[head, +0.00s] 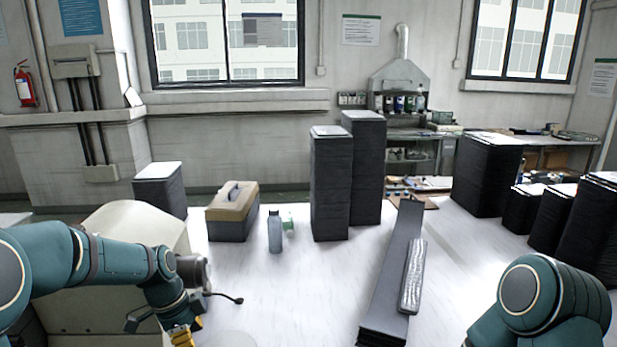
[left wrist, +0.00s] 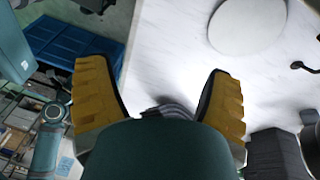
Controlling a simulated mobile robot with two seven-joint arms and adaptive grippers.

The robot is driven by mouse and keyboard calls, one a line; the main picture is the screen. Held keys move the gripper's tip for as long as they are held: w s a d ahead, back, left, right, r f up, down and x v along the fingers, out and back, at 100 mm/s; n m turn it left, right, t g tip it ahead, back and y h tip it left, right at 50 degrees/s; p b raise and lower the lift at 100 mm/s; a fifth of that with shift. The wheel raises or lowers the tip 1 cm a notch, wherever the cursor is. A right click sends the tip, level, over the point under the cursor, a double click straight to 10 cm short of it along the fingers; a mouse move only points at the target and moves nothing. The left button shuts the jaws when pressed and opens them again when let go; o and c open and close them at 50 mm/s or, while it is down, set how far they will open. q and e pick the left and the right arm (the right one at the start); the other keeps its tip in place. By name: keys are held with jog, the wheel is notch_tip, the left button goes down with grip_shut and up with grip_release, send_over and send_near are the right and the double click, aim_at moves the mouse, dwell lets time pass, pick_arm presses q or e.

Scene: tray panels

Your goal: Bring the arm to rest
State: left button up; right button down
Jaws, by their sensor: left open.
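My left arm (head: 110,257) comes in from the left in the head view, bent, with its wrist low over the front of the white table. My left gripper (head: 182,335) points down near the bottom edge, partly cut off there. In the left wrist view the yellow fingers of this gripper (left wrist: 160,95) are spread wide, with nothing between them. A pale round disc (left wrist: 248,25) lies on the white surface beyond the fingertips. My right arm (head: 545,303) shows at the lower right of the head view. Its gripper is out of view.
A bottle (head: 275,232) and a toolbox (head: 232,212) stand beyond my left arm. Tall dark panel stacks (head: 330,185) stand mid-table. A long dark stack (head: 394,275) with a wrapped bundle (head: 412,277) lies between the arms. A blue crate (left wrist: 75,45) shows in the left wrist view.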

pick_arm(q)
jog(key=s+d+f+n+t, duration=0.1)
jog(key=s+d+f+n, duration=0.2)
jog(key=f, duration=0.4)
jog(key=s+d+f+n, duration=0.2)
jog(key=d+f+n, duration=0.2)
jog(key=f, duration=0.4)
jog(key=s+d+f+n+t+b, duration=0.1)
jog(key=s+d+f+n, duration=0.6)
jog(key=s+f+n, duration=0.2)
jog(key=shift+s+d+t+h+b, duration=0.15)
jog(key=shift+s+t+h+b, duration=0.25)
jog(key=shift+s, duration=0.7)
